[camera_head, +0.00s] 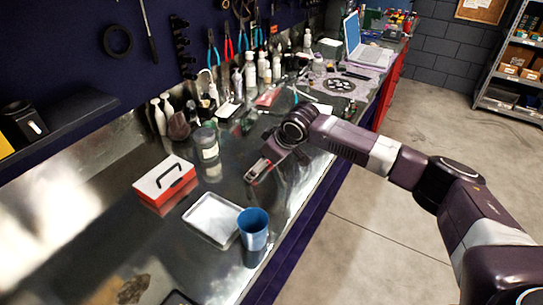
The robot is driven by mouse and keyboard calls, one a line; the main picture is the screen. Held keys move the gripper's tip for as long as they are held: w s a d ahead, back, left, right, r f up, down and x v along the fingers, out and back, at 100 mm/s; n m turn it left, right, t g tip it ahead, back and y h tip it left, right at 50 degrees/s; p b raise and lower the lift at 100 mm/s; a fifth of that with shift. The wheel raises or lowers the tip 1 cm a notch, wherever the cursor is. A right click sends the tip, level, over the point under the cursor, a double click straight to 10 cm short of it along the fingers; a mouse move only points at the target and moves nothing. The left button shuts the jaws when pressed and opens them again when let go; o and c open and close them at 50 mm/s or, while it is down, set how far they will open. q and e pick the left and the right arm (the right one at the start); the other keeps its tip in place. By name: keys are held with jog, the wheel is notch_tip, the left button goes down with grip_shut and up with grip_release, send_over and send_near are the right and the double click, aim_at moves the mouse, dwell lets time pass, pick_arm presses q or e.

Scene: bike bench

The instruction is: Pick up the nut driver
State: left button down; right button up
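My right arm comes in from the right, and my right gripper (258,172) is low over the metal bench top, pointing down and to the left. A small red and grey piece shows at its fingertips. It is too small to tell whether this is a nut driver or part of the gripper, or whether the fingers are open or shut. I cannot clearly make out a nut driver anywhere else on the bench. My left gripper is not in view.
Left of the gripper are a red and white box (152,188) with a black handle, a jar (206,146), a metal tray (198,215) and a blue cup (253,226). Bottles (263,64) and a laptop (366,52) stand farther back. Tools hang on the wall.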

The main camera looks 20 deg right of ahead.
jog(key=shift+s, duration=0.1)
jog(key=c, duration=1)
jog(key=shift+c, duration=0.9)
jog(key=shift+r, duration=0.1)
